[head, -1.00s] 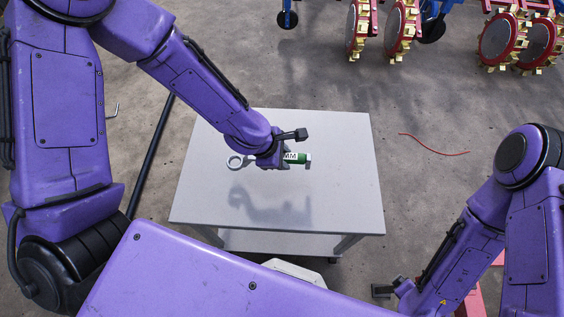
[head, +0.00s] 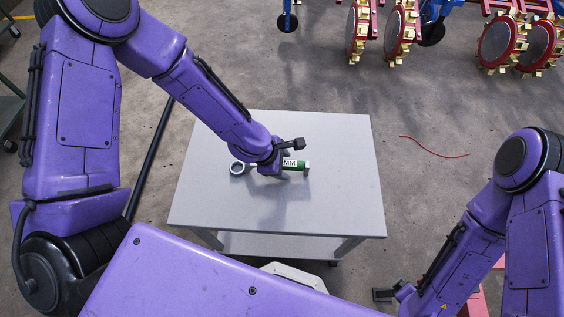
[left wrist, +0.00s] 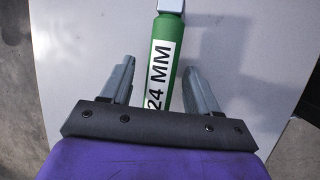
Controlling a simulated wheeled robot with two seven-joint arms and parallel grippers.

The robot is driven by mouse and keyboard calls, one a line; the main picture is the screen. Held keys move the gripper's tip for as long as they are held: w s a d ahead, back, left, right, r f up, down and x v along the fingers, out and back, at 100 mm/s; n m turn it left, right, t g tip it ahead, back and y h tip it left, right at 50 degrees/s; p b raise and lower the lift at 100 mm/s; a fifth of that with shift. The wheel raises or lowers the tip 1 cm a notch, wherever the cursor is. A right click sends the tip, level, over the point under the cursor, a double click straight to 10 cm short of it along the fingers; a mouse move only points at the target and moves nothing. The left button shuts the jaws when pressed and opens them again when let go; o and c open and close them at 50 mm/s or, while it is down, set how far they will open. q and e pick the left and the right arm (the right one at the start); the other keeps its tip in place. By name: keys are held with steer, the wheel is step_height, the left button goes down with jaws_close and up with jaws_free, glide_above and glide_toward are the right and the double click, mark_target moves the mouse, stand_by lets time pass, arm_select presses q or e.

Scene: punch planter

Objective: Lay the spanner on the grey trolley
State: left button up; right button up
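The spanner (head: 302,166) has a green handle with a white "24 MM" label and a grey ring end at its left. It appears to lie flat on the top of the grey trolley (head: 215,205), near the middle. My left gripper (head: 270,166) is low over the spanner and hides part of it. In the left wrist view, the left gripper's fingers (left wrist: 157,58) stand apart on either side of the spanner's handle (left wrist: 164,55), with a gap showing, so it is open. My right gripper (head: 384,294) is at the lower right, off the trolley; its finger state is unclear.
The trolley top is otherwise clear. A red wire (head: 432,147) lies on the floor to the right. Machinery with red and yellow wheels (head: 502,40) stands at the back right. A dark-framed item (head: 10,115) is at the left edge.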

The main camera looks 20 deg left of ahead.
arm_select(q)
steer(key=shift+r, duration=0.2)
steer(key=p+v, duration=0.3)
steer(key=v, duration=0.9)
steer(key=shift+a+f, duration=0.1)
